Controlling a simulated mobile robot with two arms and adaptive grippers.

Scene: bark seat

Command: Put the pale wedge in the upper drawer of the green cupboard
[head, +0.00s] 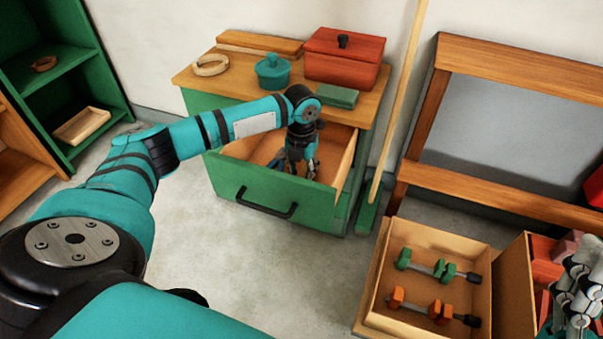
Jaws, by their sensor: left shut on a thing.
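The green cupboard (225,187) stands in the middle with its upper drawer (262,200) pulled open, showing a tan wooden inside. My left gripper (297,170) points down into the open drawer, between its side walls. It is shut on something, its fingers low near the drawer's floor. The pale wedge cannot be made out; the fingers hide what lies between them. My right gripper (577,290) is partly in view at the lower right edge, over the boxes there; its jaw state is unclear.
On the cupboard top stand a red lidded box (343,62), a teal pot (273,74), a green block (338,97) and a pale ring (210,66). A wooden box (465,245) with dumbbell-like tools stands lower right. Bare floor lies in front.

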